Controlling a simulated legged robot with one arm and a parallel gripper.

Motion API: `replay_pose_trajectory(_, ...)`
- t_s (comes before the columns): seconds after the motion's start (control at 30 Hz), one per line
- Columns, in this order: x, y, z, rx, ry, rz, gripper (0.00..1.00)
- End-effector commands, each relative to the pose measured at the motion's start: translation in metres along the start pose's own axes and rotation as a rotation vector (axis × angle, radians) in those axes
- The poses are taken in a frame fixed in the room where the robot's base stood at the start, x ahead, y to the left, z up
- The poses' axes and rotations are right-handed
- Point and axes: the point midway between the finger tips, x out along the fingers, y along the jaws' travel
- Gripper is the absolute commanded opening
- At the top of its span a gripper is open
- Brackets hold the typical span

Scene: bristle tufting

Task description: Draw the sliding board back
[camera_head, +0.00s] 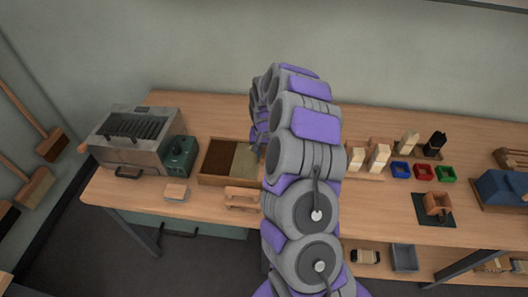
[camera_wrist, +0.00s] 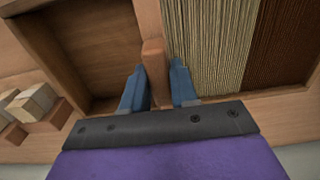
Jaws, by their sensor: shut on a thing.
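A wooden tray (camera_head: 222,183) stands on the bench and holds dark brown bristles (camera_head: 222,151) and tan bristles (camera_head: 245,158) side by side. In the wrist view, the tan bristles (camera_wrist: 212,40) and dark brown bristles (camera_wrist: 284,45) are right of the sliding board (camera_wrist: 153,60), an upright wooden divider. The tray's empty compartment (camera_wrist: 92,45) is left of the board. My gripper (camera_wrist: 157,82) has its blue fingers on both sides of the board's end, shut on it. In the head view my arm hides the board and most of the gripper.
A grey metal machine (camera_head: 130,140) and a green box (camera_head: 180,157) stand left of the tray. A small block (camera_head: 176,192) and a wooden stand (camera_head: 242,197) lie in front. Brush blocks (camera_head: 378,157) and coloured bins (camera_head: 423,171) are right of my arm.

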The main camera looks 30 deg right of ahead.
Motion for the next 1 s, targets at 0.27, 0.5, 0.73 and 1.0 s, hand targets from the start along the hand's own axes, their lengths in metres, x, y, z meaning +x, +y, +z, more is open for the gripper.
replay_pose_trajectory(0.27,-0.003,0.046,0.001,0.004,-0.004,0.002,0.00)
replay_pose_trajectory(0.5,-0.003,0.105,0.000,0.006,-0.001,0.001,0.00)
replay_pose_trajectory(0.73,-0.002,0.141,0.000,0.003,-0.001,0.001,0.00)
replay_pose_trajectory(1.0,-0.001,0.146,0.000,0.000,0.000,0.001,0.00)
